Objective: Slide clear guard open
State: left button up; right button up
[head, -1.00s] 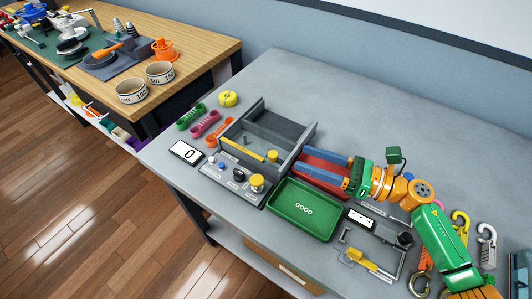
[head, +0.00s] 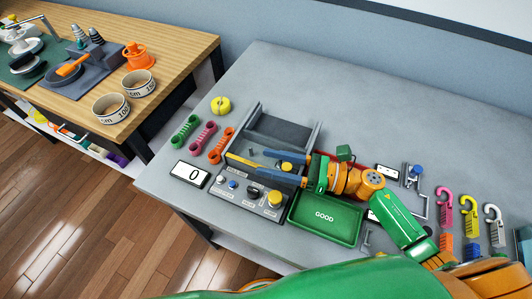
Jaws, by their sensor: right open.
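The grey fixture (head: 316,136) stands on the bench, with walls and a recessed bay. The clear guard is see-through and hard to make out; a yellow strip (head: 239,160) runs along the bay's front, and a yellow knob (head: 287,166) sits at its right end. My right gripper (head: 262,161) reaches in from the right over the bay. Its two blue-grey fingers are apart, one on each side of the knob in the picture. I cannot tell whether they touch it. My left gripper is out of view.
A control panel (head: 232,199) with a large yellow button lies in front of the bay. A green GOOD tray (head: 323,236) is at its right, a counter display (head: 190,174) at its left.

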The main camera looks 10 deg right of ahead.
jog(key=shift+s, duration=0.15)
jog(key=shift+c, duration=1.4)
grip_shut()
